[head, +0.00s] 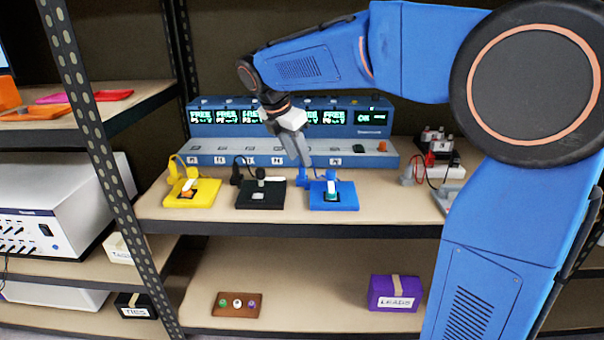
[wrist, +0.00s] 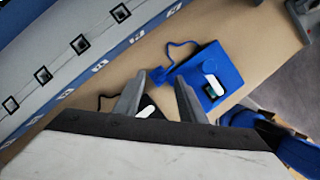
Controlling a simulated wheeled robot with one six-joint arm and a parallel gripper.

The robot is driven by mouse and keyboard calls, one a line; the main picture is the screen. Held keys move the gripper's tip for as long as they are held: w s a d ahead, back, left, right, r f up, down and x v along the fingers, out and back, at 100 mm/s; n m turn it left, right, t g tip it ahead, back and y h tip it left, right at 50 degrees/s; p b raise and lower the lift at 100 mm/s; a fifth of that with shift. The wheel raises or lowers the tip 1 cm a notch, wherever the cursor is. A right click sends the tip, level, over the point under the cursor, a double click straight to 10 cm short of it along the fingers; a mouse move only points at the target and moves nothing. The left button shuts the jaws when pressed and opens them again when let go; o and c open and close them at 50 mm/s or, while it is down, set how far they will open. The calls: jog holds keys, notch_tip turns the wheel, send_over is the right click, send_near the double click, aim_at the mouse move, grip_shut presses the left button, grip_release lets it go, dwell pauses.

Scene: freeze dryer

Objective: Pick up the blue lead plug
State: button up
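The blue lead plug (head: 303,178) stands on the middle shelf at the left side of the blue box (head: 348,199). In the wrist view the blue plug (wrist: 158,75) shows between and just beyond my fingertips, with its cord curving to the blue box (wrist: 228,74). My gripper (head: 304,160) points down just above the plug in the head view. In the wrist view my gripper (wrist: 160,78) has its two fingers apart with nothing held between them. I cannot tell whether a finger touches the plug.
A black box (head: 262,200) and a yellow box (head: 192,198) stand to the left, each with its own corded plug. Behind runs a blue-fronted rack (head: 350,148) with lit displays and sockets. Several small red and black items (head: 440,145) stand at right.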

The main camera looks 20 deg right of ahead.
jog(key=x, duration=0.4)
jog(key=shift+d+f, duration=0.1)
jog(key=shift+f, duration=0.3)
jog(key=shift+c, duration=0.2)
grip_shut()
jog(key=shift+r, duration=0.15)
notch_tip(320, 180, up, 10)
jog(key=shift+f, duration=0.1)
jog(key=shift+r, duration=0.65)
